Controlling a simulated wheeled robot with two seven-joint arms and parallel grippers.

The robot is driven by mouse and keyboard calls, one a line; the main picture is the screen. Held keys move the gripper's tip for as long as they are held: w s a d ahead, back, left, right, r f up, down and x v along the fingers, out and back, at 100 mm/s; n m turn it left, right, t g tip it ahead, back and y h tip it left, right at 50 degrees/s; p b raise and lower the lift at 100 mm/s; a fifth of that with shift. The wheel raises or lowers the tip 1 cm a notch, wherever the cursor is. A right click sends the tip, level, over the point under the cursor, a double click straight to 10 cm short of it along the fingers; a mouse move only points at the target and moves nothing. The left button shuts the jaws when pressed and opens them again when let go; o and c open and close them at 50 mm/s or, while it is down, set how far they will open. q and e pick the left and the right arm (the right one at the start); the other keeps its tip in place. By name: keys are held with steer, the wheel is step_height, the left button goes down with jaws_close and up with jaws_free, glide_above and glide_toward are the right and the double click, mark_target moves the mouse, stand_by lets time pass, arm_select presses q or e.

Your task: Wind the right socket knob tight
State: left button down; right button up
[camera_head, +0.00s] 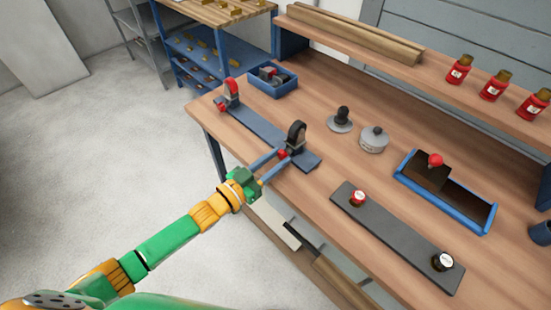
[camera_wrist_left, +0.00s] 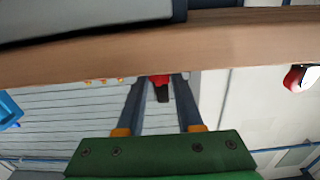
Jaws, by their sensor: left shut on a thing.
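A dark grey bar (camera_head: 252,126) lies along the front left edge of the bench, with an upright socket at each end. The right socket (camera_head: 296,137) is black and arched, and its small red knob (camera_head: 282,154) faces the front edge. The left socket (camera_head: 232,89) has a red front. My left gripper (camera_head: 279,158) reaches in from the front with its two long blue-grey fingers shut on the red knob. In the left wrist view the knob (camera_wrist_left: 160,79) shows between the fingertips, with a dark part below it. My right gripper is out of view.
A blue bin (camera_head: 272,82) stands behind the bar. A grey knobbed disc (camera_head: 340,122) and a round grey lidded pot (camera_head: 374,139) stand to the right. A dark plate (camera_head: 395,240) with two capped pieces and a blue tray (camera_head: 480,214) lie further right. Red bottles line the shelf.

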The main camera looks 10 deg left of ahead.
arm_select(q)
steer(key=m, duration=0.4)
steer(key=shift+d+m, duration=0.1)
steer(key=shift+m, duration=1.7)
steer(key=shift+f+m, duration=0.1)
steer(key=shift+m, duration=0.2)
steer(key=c, duration=0.5)
jaws_free()
steer(key=shift+c, duration=0.2)
